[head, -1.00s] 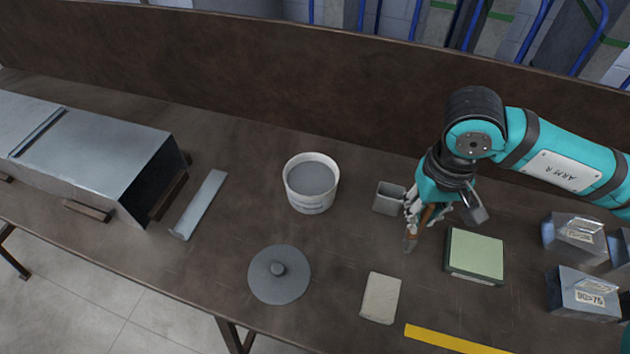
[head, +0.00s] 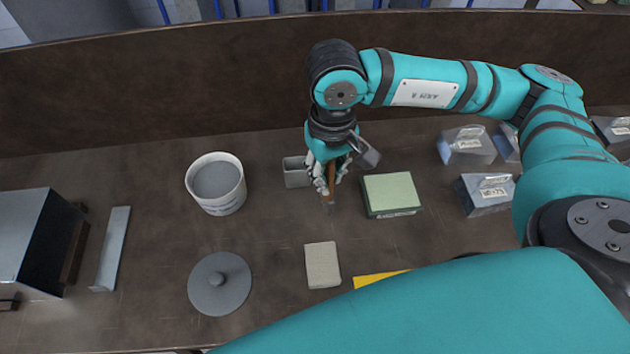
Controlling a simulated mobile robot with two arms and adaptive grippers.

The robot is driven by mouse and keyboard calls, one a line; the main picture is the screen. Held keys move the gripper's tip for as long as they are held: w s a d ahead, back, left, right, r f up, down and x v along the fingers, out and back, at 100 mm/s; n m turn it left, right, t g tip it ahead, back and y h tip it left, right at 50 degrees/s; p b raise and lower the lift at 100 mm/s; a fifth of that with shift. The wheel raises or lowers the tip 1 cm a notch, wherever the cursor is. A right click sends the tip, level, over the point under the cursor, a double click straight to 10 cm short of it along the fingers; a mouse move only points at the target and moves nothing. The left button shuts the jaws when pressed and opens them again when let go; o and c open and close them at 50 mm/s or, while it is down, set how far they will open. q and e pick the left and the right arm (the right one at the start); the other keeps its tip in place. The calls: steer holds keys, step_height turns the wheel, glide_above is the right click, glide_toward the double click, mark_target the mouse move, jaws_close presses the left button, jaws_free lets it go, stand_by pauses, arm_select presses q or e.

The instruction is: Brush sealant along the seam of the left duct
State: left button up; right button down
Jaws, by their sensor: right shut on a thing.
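My right gripper (head: 331,178) is shut on a brush (head: 329,196) with a wooden handle, held bristles down over the table right beside a small grey holder (head: 296,172). I cannot tell whether the bristle tip touches the table. A white bucket of grey sealant (head: 216,183) stands open to the left of the holder. The left duct (head: 22,232), a grey sheet-metal box with a dark open end, lies at the far left and is cut off by the picture edge. Its seam is not in view. My left gripper is not in view.
A round grey lid (head: 219,283) lies in front of the bucket, a metal strip (head: 112,248) beside the duct. A beige cloth (head: 322,265), a green box (head: 391,194), a yellow strip (head: 377,279) and labelled metal pieces (head: 486,194) lie rightward. A brown back wall (head: 150,100) bounds the table.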

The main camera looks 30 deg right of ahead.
steer(key=shift+w+a+r, duration=0.1)
steer(key=shift+w+r, duration=0.05)
steer(key=w+a+r+t+y+p, duration=0.1)
steer(key=w+a+r+p, duration=0.3)
steer(key=w+a, duration=0.35)
steer(key=w+a+r+t+y+p, duration=0.1)
steer(key=w+a+r+t+p, duration=0.2)
steer(key=w+a, duration=0.4)
steer(key=shift+g+y, duration=0.3)
steer(key=shift+g, duration=0.2)
steer(key=shift+s+a+f+b, duration=0.15)
steer(key=shift+a+f, duration=0.1)
steer(key=shift+f, duration=0.7)
steer(key=shift+s+a+f+b, duration=0.1)
steer(key=shift+s+a+f, duration=0.15)
steer(key=shift+f, duration=0.7)
steer(key=shift+s+a+f+b, duration=0.1)
steer(key=shift+a+f, duration=0.15)
steer(key=shift+f, duration=0.7)
steer(key=shift+f+b, duration=0.55)
steer(key=shift+b, duration=0.1)
steer(key=shift+s+f+b, duration=0.15)
steer(key=shift+b, duration=0.35)
